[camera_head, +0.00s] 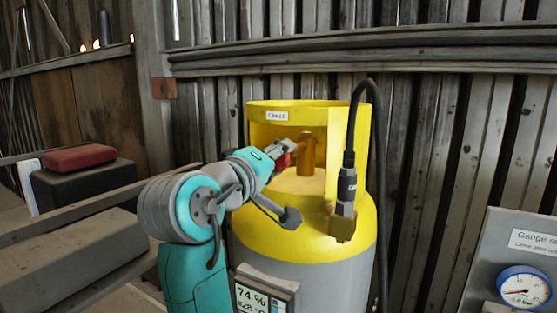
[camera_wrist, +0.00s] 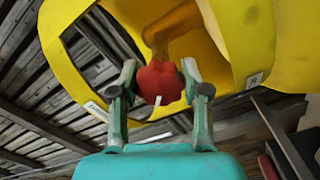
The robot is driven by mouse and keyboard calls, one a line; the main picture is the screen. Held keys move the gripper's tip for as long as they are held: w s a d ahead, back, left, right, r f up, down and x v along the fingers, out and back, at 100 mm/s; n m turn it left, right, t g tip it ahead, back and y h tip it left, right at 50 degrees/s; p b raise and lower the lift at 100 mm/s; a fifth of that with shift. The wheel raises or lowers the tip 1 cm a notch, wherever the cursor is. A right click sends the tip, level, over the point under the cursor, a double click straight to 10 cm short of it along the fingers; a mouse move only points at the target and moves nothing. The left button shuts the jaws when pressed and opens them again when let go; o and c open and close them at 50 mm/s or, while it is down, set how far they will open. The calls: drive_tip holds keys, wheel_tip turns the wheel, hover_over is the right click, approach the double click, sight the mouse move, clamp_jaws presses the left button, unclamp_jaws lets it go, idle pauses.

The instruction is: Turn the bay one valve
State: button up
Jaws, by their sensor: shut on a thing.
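A yellow and grey gas cylinder (camera_head: 308,235) stands upright in the middle of the head view, with a yellow collar (camera_head: 358,130) around its top. Inside the collar is an orange-brown valve body (camera_head: 306,153). A red lobed valve handwheel (camera_wrist: 159,83) with a small white mark shows in the wrist view. My gripper (camera_head: 288,150) reaches in through the collar opening from the left. In the wrist view my gripper (camera_wrist: 160,88) has one finger on each side of the red handwheel and is shut on it. In the head view the fingers hide most of the handwheel.
A black hose with a brass fitting (camera_head: 341,226) hangs at the collar's right side. A gauge panel (camera_head: 515,260) stands at lower right. A small display (camera_head: 262,297) sits at the cylinder's front. A red case (camera_head: 79,158) lies at left. A plank wall is behind.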

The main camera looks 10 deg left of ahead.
drive_tip(key=n, duration=0.5)
drive_tip(key=shift+n, duration=0.3)
drive_tip(key=n, duration=0.5)
drive_tip(key=shift+n, duration=0.3)
drive_tip(key=o, duration=1.2)
drive_tip(key=shift+c, duration=0.2)
drive_tip(key=v, duration=1.2)
